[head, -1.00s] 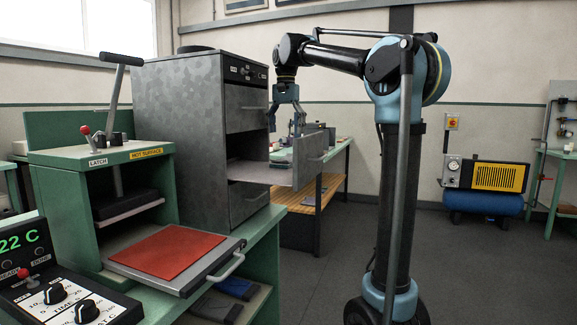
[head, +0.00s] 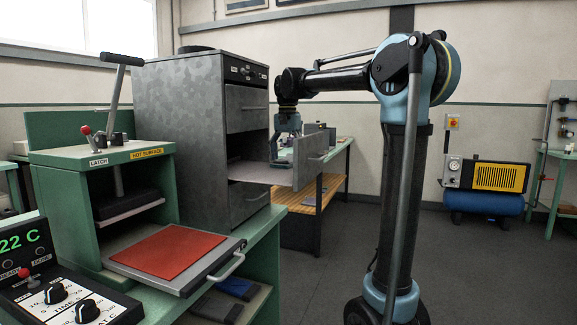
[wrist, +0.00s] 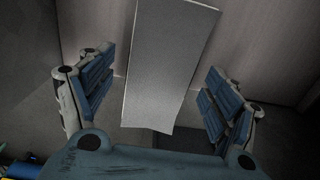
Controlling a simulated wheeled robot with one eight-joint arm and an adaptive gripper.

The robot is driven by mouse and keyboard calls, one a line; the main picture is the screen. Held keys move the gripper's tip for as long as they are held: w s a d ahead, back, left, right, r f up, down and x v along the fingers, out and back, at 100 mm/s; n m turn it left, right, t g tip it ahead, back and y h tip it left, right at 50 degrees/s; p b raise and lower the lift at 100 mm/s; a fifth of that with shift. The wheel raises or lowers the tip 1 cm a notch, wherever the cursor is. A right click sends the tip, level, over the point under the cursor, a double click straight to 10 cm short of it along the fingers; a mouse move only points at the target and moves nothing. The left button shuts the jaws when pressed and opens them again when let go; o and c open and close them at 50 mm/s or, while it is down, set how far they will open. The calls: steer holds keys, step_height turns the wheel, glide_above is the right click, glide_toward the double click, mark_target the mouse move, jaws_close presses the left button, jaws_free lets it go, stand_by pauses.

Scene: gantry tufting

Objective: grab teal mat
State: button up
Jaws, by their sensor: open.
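No clearly teal mat shows in either view. My gripper (head: 283,158) is open and points down into the pulled-out drawer (head: 309,160) of the grey metal cabinet. In the wrist view my gripper (wrist: 160,82) has its blue-padded fingers wide apart. A pale grey flat sheet (wrist: 168,65) lies between and beyond them, with a gap on each side; I cannot tell whether it is the mat. The drawer's front panel and my gripper hide part of the drawer's inside in the head view.
A red mat (head: 170,253) lies on the pulled-out press tray (head: 205,277). A blue mat (head: 238,287) and a dark grey one (head: 214,306) lie on the shelf below. The grey cabinet (head: 190,115) stands close left of my gripper. Open floor lies to the right.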

steer(key=c, duration=1.1)
steer(key=shift+c, duration=0.2)
